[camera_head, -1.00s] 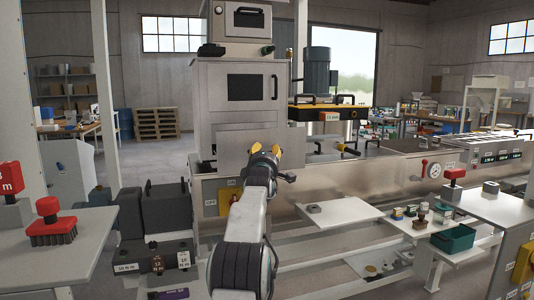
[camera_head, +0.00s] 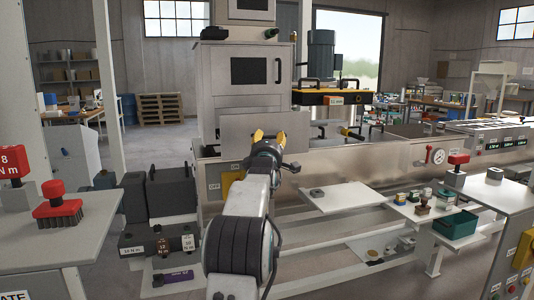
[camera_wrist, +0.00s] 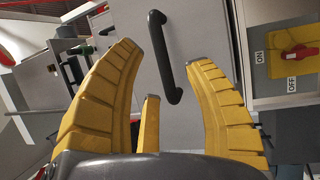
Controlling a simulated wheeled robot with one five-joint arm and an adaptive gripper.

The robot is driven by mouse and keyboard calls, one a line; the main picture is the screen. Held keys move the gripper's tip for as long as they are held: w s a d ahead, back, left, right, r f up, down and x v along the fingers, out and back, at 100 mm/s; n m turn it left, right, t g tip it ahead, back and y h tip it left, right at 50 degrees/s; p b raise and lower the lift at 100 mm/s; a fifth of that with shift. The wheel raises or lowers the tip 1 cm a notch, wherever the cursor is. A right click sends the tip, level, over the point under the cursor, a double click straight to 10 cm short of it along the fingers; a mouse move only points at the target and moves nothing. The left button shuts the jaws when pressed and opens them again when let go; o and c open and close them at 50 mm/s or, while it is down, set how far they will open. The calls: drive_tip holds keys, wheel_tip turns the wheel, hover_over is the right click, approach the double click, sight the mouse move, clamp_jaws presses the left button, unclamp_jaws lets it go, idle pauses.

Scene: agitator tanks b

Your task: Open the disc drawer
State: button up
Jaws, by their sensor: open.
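My gripper (camera_head: 270,136) is at the lower front of the grey cabinet (camera_head: 235,103). In the wrist view its yellow fingers (camera_wrist: 166,54) are open and empty. A black bar handle (camera_wrist: 175,95) on a grey panel (camera_wrist: 190,25) shows between and beyond the fingertips. The fingers are not closed on it; I cannot tell the exact gap. In the head view my gripper and arm hide this handle. I see no label that names the disc drawer, but this handled panel may be its front.
A yellow switch plate with a red knob (camera_wrist: 298,52) sits right of the handle in the wrist view. A grey shelf (camera_head: 345,199), a green bin (camera_head: 455,226) and a bench with a red brush (camera_head: 58,208) stand nearby.

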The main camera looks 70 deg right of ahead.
drive_tip(key=v, duration=0.8)
drive_tip(key=shift+a, duration=0.1)
idle(0.9)
